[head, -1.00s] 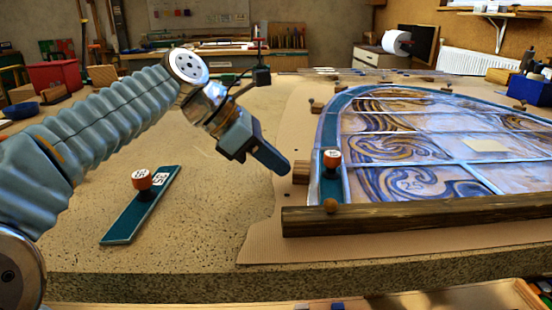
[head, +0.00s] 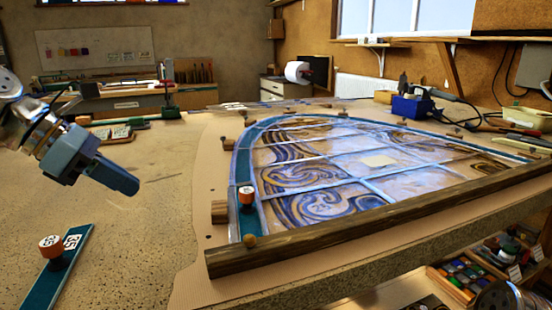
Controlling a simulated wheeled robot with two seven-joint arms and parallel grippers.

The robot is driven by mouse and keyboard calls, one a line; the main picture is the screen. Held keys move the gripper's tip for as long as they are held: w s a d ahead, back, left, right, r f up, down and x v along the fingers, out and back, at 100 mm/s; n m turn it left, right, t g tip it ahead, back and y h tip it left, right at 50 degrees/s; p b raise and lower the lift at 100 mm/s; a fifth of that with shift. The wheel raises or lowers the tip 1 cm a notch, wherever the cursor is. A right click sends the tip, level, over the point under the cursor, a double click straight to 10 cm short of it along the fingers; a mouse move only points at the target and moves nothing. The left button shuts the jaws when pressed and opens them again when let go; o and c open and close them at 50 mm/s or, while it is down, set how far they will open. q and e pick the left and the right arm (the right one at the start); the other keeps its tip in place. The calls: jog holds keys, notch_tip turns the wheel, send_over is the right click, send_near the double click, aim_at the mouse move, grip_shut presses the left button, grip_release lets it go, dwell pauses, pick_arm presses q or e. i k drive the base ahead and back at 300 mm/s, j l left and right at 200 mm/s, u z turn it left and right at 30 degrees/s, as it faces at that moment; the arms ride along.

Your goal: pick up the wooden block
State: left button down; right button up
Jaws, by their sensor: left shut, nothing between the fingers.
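Several small wooden blocks edge the leaded panel (head: 330,170). One wooden block (head: 219,212) lies at the panel's near left, just beyond the left end of the long wooden bar (head: 390,222); another wooden block (head: 228,145) is farther back along the left edge. I cannot tell which block is meant. My left gripper (head: 128,184) is shut and empty, above the bench to the left of the panel and apart from the blocks.
A teal glass strip (head: 48,285) with an orange-topped knob (head: 50,245) lies at the front left. Another orange-topped knob (head: 246,195) stands on the panel's left border. A blue box (head: 412,106) is at the back right. The speckled bench (head: 130,250) is clear between strip and panel.

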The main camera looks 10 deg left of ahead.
aim_at(219, 214)
jog(key=k, duration=1.5)
